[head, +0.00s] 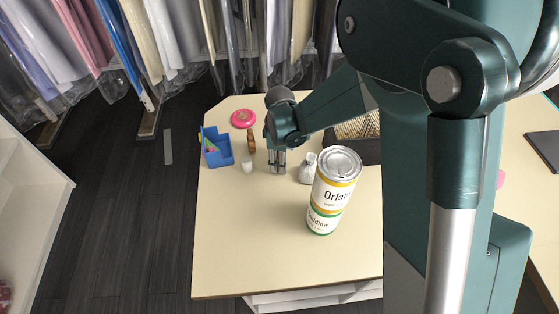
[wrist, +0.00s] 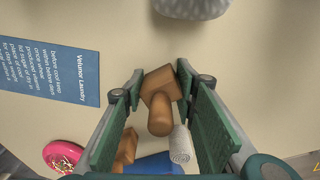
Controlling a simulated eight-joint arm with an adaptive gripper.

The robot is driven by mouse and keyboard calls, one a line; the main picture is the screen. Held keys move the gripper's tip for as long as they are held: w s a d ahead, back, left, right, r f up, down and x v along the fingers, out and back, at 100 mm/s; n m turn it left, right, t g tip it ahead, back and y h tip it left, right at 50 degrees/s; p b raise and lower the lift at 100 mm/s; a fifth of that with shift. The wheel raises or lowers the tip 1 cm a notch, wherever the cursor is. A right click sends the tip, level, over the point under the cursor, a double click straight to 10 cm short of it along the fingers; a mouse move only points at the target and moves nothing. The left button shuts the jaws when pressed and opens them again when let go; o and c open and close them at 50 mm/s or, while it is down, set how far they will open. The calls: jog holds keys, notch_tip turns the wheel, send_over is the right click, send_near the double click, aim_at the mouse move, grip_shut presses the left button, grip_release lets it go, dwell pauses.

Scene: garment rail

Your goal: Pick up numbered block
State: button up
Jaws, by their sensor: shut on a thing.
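My gripper (head: 277,170) is low over the cream table, pointing down. In the wrist view its two green fingers (wrist: 160,82) are closed on a brown wooden block (wrist: 160,80). The block has an angular end and a rounded peg-like part. No number shows on the faces I can see. In the head view the fingers hide the block. I cannot tell whether it touches the table.
A blue bin (head: 217,150), a brown wooden piece (head: 251,140), a white cylinder (head: 247,167) and a pink disc (head: 243,118) stand left of my gripper. A grey lumpy object (head: 307,172) and tall can (head: 328,205) stand right. The front left table is clear.

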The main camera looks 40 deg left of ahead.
jog(key=shift+r, duration=0.15)
jog(key=shift+r, duration=4.85)
